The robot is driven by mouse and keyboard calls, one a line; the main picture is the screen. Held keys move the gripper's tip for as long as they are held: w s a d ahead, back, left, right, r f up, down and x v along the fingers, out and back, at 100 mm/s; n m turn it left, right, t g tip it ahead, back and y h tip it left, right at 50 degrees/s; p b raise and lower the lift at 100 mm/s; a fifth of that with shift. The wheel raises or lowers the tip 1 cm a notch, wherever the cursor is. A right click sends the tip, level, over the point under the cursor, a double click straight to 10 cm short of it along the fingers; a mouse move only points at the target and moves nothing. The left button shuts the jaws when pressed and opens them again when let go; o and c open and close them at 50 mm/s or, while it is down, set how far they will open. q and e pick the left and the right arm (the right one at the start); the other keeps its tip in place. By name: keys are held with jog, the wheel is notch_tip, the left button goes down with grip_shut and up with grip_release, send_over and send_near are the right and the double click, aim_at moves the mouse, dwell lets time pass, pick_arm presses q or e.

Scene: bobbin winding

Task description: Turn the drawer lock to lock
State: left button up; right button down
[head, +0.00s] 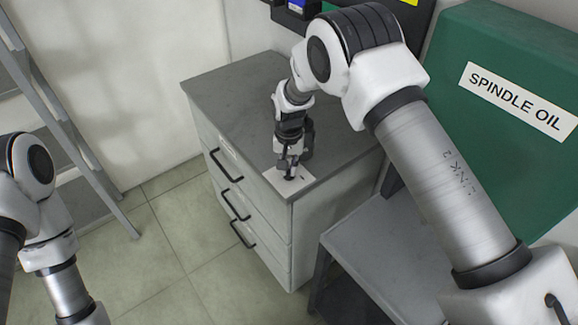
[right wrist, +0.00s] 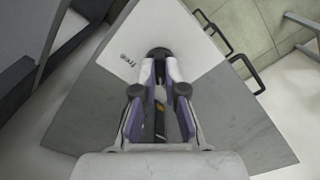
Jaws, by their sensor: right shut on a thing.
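The drawer cabinet (head: 232,92) has a grey top and a white front with several black-handled drawers. A white plate or label (head: 297,181) lies on its top near the front right corner. It also shows in the right wrist view (right wrist: 185,30), with small lettering at its left. My right gripper (head: 289,176) points down over this plate. In the right wrist view its fingers (right wrist: 161,62) are shut on a small dark round piece (right wrist: 159,53), apparently the drawer lock's knob, mostly hidden between the fingertips. My left arm is at the left edge, its gripper out of frame.
A green box marked SPINDLE OIL (head: 500,130) stands at the right. A grey bench (head: 375,240) is beside the cabinet. A grey ladder-like rack (head: 75,130) is at the left. The tiled floor (head: 165,250) before the drawers is clear.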

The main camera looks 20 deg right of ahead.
aim_at(289, 170)
jog(key=shift+s+f, duration=0.25)
jog(key=c, duration=1.2)
grip_release()
jog(key=shift+c, duration=0.2)
jog(key=shift+w+r, duration=0.1)
jog(key=shift+w, duration=0.1)
notch_tip(289, 170, up, 12)
